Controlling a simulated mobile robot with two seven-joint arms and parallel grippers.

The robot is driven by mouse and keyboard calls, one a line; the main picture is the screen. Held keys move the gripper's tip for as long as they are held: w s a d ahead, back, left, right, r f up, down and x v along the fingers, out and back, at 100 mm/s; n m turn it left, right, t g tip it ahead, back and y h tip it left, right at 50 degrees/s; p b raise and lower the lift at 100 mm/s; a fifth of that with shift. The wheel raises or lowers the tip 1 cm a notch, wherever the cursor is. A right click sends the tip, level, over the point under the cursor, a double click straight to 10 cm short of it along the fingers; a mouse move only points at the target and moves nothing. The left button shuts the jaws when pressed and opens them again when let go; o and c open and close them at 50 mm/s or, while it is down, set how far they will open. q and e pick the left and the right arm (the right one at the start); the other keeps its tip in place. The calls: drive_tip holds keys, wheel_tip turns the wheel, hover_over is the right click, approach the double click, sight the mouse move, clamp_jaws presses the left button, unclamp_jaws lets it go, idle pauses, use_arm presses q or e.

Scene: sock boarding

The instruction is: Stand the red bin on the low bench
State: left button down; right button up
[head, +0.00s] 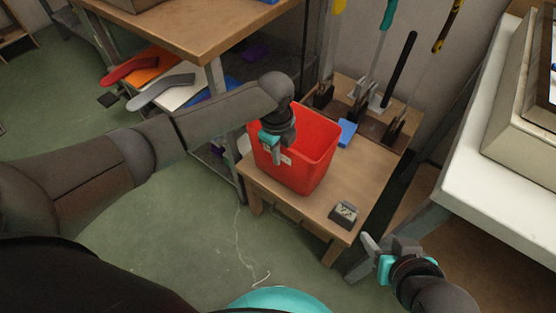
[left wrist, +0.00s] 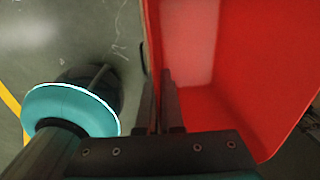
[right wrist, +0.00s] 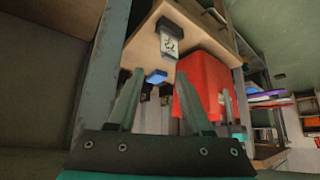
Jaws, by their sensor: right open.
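The red bin (head: 313,150) is upright on the low wooden bench (head: 262,186), its open top facing up; its base appears to rest on the bench top. My left gripper (head: 275,150) is at the bin's near left rim, pointing down. In the left wrist view, the left fingers (left wrist: 160,78) are close together with the red bin wall (left wrist: 190,60) between them. My right gripper (head: 383,246) is open and empty, off the bench's front right corner. The right wrist view shows the bin (right wrist: 200,90) beyond the open right fingers (right wrist: 160,80).
A small dark box with a pale label (head: 344,214) sits at the bench's front right. A blue block (head: 347,132) lies behind the bin. Upright tools stand in a rack (head: 372,105) at the back. A white table (head: 497,190) is at right, a wooden table (head: 185,30) at back left.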

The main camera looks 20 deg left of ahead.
use_arm(q)
drive_tip(key=shift+f+b, duration=0.4)
drive_tip(key=shift+f, duration=0.55)
use_arm(e)
drive_tip(key=shift+w+a+t+y, duration=0.3)
drive_tip(key=shift+w+a+t, duration=0.1)
drive_tip(key=shift+a+t, duration=0.15)
drive_tip(key=shift+w+a+t+y, duration=0.3)
drive_tip(key=shift+w+a+t, duration=0.15)
drive_tip(key=shift+a, duration=0.2)
use_arm(q)
drive_tip(key=shift+f, duration=0.1)
drive_tip(key=c, duration=1.1)
unclamp_jaws()
drive_tip(key=shift+f, duration=0.1)
drive_tip(key=shift+o, duration=0.2)
